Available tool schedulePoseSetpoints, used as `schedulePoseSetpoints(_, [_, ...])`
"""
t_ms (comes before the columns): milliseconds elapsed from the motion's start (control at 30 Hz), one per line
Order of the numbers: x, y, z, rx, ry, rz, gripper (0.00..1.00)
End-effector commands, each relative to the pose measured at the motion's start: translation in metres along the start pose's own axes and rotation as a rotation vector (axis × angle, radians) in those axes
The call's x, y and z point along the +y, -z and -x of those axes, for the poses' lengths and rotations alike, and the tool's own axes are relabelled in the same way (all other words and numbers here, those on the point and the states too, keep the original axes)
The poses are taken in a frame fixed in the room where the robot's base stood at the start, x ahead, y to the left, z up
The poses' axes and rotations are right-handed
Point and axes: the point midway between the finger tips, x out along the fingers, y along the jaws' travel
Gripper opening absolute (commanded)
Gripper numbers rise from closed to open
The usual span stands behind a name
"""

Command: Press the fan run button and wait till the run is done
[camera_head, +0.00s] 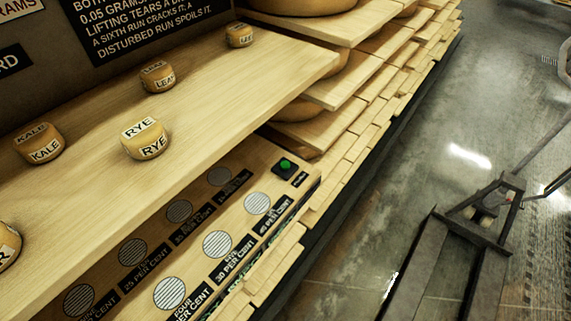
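A green round button (285,165) sits on a small dark plate at the right end of a lower wooden panel (262,158). A small dark label beside it is too small to read, so I cannot confirm that it is the fan run button. Several round striped grilles, such as this one (258,203), lie in two rows along the panel, with dark labels, some reading "PER CENT". Part of the panel is hidden under the upper shelf. My gripper is not in view, and nothing touches the button.
The upper shelf (225,75) overhangs the panel and carries several small cheeses, including RYE (145,138) and KALE (38,144). A black sign (130,25) stands behind. Stacked wooden boards (375,90) run to the right. A dark metal frame (470,230) stands on the grey floor.

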Motion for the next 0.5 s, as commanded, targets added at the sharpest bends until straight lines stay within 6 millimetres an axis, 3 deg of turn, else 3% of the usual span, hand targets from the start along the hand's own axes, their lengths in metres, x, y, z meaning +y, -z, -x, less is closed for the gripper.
schedulePoseSetpoints(33, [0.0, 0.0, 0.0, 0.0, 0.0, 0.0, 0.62])
schedulePoseSetpoints(200, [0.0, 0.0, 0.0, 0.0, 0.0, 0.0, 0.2])
schedulePoseSetpoints(300, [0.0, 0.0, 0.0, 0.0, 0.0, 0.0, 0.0])
schedulePoseSetpoints(500, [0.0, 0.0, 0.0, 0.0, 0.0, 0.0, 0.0])
